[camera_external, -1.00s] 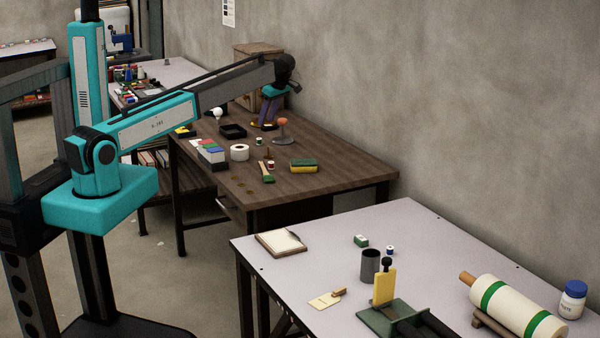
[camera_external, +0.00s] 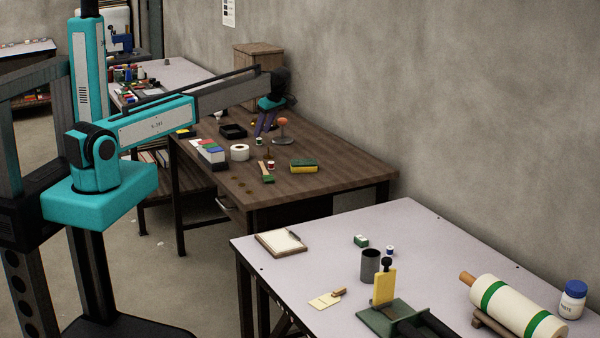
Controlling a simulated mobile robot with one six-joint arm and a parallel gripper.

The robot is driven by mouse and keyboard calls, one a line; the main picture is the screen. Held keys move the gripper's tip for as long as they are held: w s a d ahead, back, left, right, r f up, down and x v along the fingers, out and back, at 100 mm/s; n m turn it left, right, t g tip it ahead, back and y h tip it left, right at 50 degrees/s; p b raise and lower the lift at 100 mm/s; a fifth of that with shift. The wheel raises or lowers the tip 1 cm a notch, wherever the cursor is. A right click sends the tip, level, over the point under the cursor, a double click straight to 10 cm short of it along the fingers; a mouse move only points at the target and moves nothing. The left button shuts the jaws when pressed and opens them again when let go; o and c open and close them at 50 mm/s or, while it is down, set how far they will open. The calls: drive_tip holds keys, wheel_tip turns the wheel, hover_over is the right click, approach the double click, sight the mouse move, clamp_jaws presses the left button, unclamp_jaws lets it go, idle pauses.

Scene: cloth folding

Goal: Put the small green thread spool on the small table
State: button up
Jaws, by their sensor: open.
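A tiny spool-like item with a pale top (camera_external: 258,141) stands on the brown wooden table (camera_external: 330,172); it may be the small green thread spool, but its colour is too small to be sure of. My gripper (camera_external: 264,134) points down over the brown table with its fingers apart, and its tips are close to this item. Nothing shows between the fingers, and whether they touch the item cannot be told. Which table is the small one is not clear.
Near my gripper are a black tray (camera_external: 232,132), a white tape roll (camera_external: 239,152), an orange-topped stand (camera_external: 282,128) and a green-yellow sponge (camera_external: 303,166). The pale front table (camera_external: 450,250) carries a cup (camera_external: 370,265), a clipboard (camera_external: 281,243) and a large roll.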

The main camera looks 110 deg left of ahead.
sight(259, 141)
drive_tip(key=shift+p+x, duration=0.65)
drive_tip(key=shift+x, duration=1.4)
clamp_jaws()
